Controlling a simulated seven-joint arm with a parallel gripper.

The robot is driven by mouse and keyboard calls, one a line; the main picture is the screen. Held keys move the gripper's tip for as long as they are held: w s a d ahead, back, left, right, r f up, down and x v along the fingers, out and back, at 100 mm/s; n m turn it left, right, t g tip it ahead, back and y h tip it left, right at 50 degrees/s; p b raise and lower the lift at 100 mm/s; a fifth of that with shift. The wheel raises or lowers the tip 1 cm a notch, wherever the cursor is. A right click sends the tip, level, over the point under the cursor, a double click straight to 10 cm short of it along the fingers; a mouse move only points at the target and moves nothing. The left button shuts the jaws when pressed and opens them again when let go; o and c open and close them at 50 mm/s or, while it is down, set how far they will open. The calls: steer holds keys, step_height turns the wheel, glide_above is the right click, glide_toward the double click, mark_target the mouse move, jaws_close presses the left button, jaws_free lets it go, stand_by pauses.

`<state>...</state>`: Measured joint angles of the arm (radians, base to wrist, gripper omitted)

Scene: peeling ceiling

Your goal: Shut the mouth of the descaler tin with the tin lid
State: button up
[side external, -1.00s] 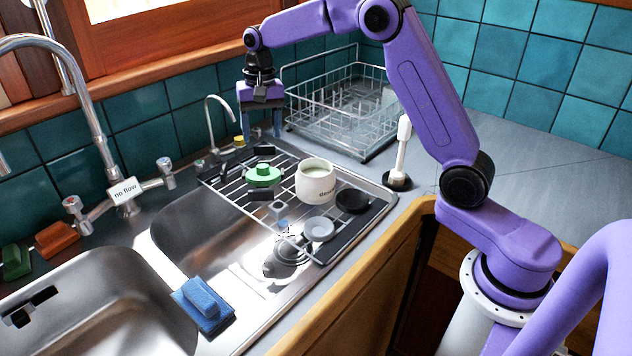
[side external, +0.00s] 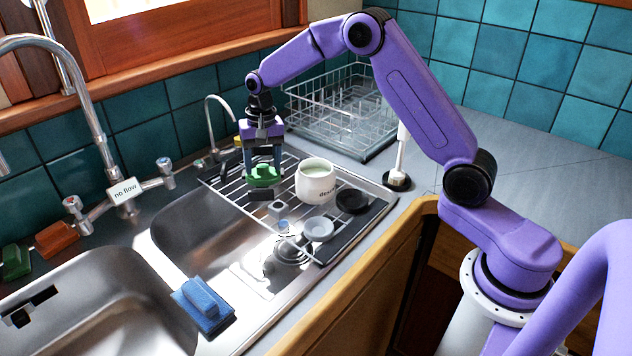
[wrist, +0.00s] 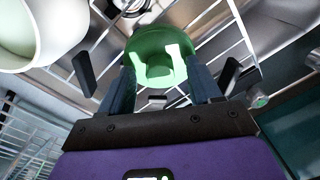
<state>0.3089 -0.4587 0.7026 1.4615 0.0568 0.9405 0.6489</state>
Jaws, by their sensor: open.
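The descaler tin (side external: 316,186) is a white round pot with dark lettering, upright on the rack, its mouth open and pale inside. A green round lid with a raised knob (side external: 263,180) lies on the rack just left of the tin. My gripper (side external: 264,166) points down over the green lid, with its fingers open on either side of the knob. The wrist view shows the green lid (wrist: 155,45) between the spread fingers, and the tin (wrist: 40,30) at the upper left. I cannot tell whether the fingers touch the lid.
A black round piece (side external: 352,201) and a grey round dish (side external: 319,229) lie right of and in front of the tin. A wire dish rack (side external: 345,110) stands behind. A blue sponge (side external: 202,304) sits on the sink divider.

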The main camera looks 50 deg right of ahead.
jaws_close()
steer(key=shift+r, duration=0.1)
steer(key=shift+w+d+r, duration=0.15)
steer(key=shift+r, duration=0.75)
steer(key=shift+w+d+r, duration=0.1)
steer(key=shift+r, duration=0.8)
stand_by(0.8)
steer(key=r, duration=0.4)
steer(key=shift+w+d+r, duration=0.3)
steer(key=shift+d+r, duration=0.05)
steer(key=shift+s, duration=0.1)
